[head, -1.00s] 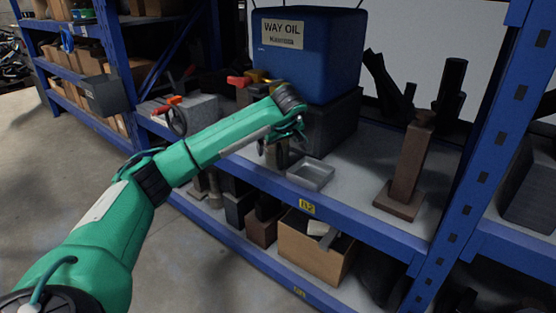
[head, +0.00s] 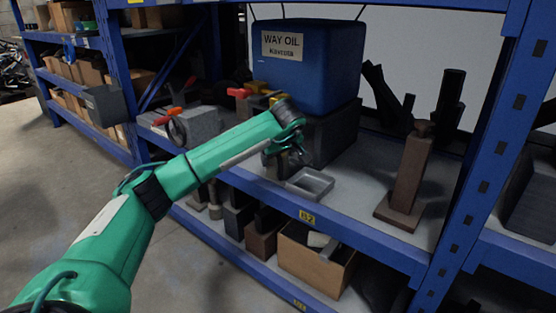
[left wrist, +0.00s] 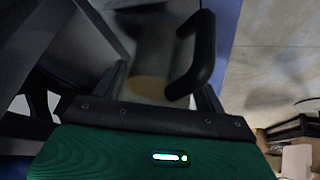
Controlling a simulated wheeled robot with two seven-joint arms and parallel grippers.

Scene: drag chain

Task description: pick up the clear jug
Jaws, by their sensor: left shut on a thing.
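In the left wrist view the clear jug (left wrist: 150,60) stands between my gripper's fingers, with a little amber colour low inside it. A dark curved handle (left wrist: 207,50) is on its right side. My left gripper (left wrist: 163,88) is shut on the jug; which part the fingers press on is hard to see. In the head view my left gripper (head: 290,158) is at the front of the middle shelf, below the blue way oil container. There the jug is mostly hidden by the gripper and hard to make out. My right gripper is not in view.
The blue way oil container (head: 305,75) stands on a dark block (head: 335,135) just behind the gripper. A shallow grey tray (head: 310,184) lies to the right. A brown post (head: 408,180) stands farther right. The blue shelf beam (head: 370,242) runs along the front.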

